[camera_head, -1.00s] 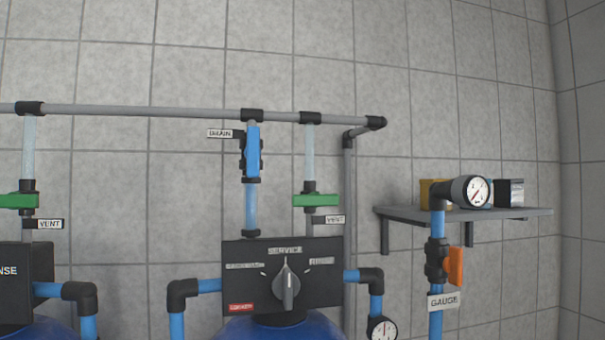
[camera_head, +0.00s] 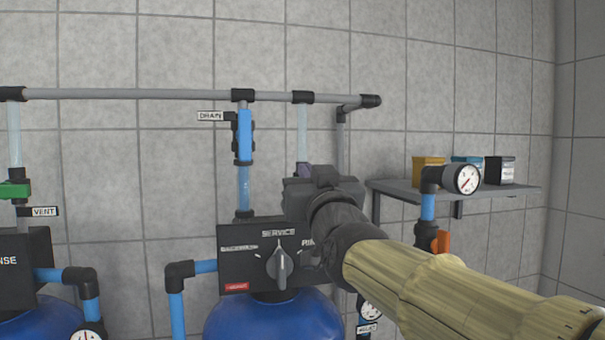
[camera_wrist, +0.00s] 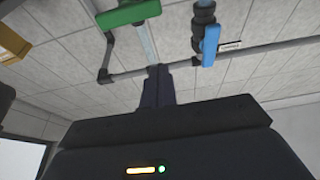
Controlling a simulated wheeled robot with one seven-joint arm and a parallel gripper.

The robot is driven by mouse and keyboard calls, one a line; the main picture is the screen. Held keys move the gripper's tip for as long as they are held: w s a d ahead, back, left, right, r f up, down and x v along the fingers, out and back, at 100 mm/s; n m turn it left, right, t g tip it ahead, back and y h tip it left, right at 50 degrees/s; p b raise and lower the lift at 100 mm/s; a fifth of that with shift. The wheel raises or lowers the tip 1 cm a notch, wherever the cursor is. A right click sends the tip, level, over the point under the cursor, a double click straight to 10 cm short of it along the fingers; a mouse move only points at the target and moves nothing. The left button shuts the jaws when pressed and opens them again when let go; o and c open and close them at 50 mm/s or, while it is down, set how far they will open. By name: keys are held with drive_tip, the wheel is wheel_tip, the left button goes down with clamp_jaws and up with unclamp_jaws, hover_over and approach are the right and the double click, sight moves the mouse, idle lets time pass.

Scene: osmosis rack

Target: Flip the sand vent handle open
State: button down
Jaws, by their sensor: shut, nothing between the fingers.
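My gripper (camera_head: 304,169) is in front of the right tank's vent pipe, its dark fingers pressed together and empty. In the wrist view the fingers (camera_wrist: 157,85) point up toward a green vent handle (camera_wrist: 128,12), which lies across the clear pipe (camera_wrist: 148,45). A visible gap separates the fingertips from the handle. In the head view my gripper hides that handle. Another green vent handle (camera_head: 15,190) lies across its pipe at the far left, above a VENT label (camera_head: 40,211). No readable label tells which vent is the sand one.
A blue drain handle (camera_head: 244,135) stands upright left of my gripper; it also shows in the wrist view (camera_wrist: 210,45). The control head (camera_head: 262,255) with its grey knob is below. A grey pipe (camera_head: 150,94) runs above. A shelf (camera_head: 400,187) and gauge (camera_head: 466,179) are right.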

drive_tip(key=p+x, duration=0.6)
drive_tip(key=x, duration=0.4)
drive_tip(key=shift+s+f+p, duration=0.1)
drive_tip(key=shift+f+p, duration=0.15)
drive_tip(key=shift+f, duration=0.8)
drive_tip(key=shift+s+f+p, duration=0.15)
drive_tip(key=shift+f+p, duration=0.1)
drive_tip(key=shift+f, duration=0.85)
drive_tip(key=shift+f+n+b, duration=0.15)
drive_tip(key=shift+n+b, duration=0.15)
drive_tip(key=shift+b, duration=0.05)
drive_tip(key=shift+a+y, duration=0.1)
drive_tip(key=shift+y, duration=0.3)
